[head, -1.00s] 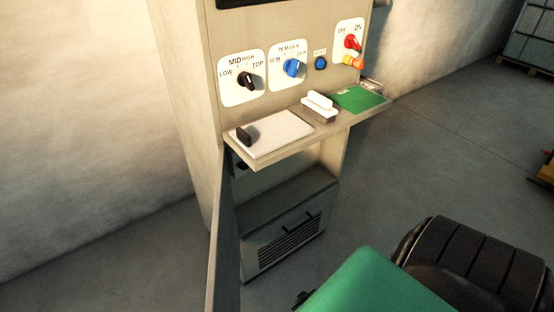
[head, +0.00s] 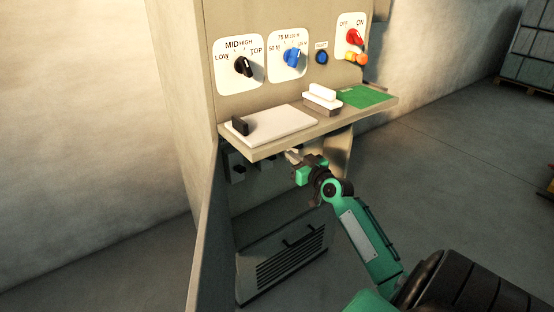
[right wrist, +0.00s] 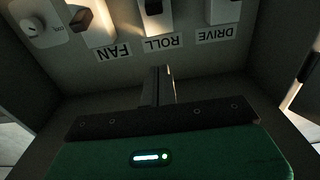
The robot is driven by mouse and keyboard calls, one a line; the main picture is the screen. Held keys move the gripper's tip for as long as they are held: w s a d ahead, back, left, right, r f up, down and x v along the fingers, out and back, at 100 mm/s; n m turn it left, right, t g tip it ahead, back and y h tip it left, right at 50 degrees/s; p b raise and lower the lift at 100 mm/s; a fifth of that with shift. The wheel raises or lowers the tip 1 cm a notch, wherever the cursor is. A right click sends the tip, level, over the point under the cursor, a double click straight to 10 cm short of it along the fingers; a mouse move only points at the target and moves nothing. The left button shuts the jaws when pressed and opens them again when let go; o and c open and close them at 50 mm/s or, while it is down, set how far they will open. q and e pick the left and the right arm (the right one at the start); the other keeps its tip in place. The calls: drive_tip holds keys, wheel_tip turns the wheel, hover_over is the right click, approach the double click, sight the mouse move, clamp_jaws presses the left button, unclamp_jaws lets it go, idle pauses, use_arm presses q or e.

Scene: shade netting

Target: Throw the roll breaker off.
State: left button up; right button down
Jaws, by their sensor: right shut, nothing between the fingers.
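The roll breaker (right wrist: 157,22) shows at the top of the right wrist view, cut by the picture's edge. It has a pale body and a dark toggle. Its ROLL label appears upside down beneath it. My right gripper (right wrist: 160,72) is shut and empty, its fingertips pointing toward the ROLL label; whether they touch the panel I cannot tell. In the head view, my right gripper (head: 292,156) is just under the cabinet shelf, in front of the open compartment. The shelf and gripper hide most breakers there. My left gripper is not in view.
The fan breaker (right wrist: 97,28) and drive breaker (right wrist: 222,12) flank the roll breaker. The shelf (head: 290,136) overhangs the compartment. An open door (head: 207,235) stands at its left. A vented box (head: 285,265) sits low inside.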

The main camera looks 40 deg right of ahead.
drive_tip(key=shift+w, duration=0.1)
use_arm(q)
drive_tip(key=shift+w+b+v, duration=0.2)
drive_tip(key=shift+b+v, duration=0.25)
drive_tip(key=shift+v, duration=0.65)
use_arm(e)
drive_tip(key=w+f, duration=0.3)
drive_tip(key=w, duration=0.5)
drive_tip(key=shift+w+d+f, duration=0.3)
drive_tip(key=shift+d+f, duration=0.05)
drive_tip(key=shift+d, duration=0.1)
use_arm(q)
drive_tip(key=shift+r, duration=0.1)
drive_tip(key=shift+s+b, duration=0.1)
drive_tip(key=shift+b, duration=0.2)
use_arm(e)
drive_tip(key=shift+f, duration=0.1)
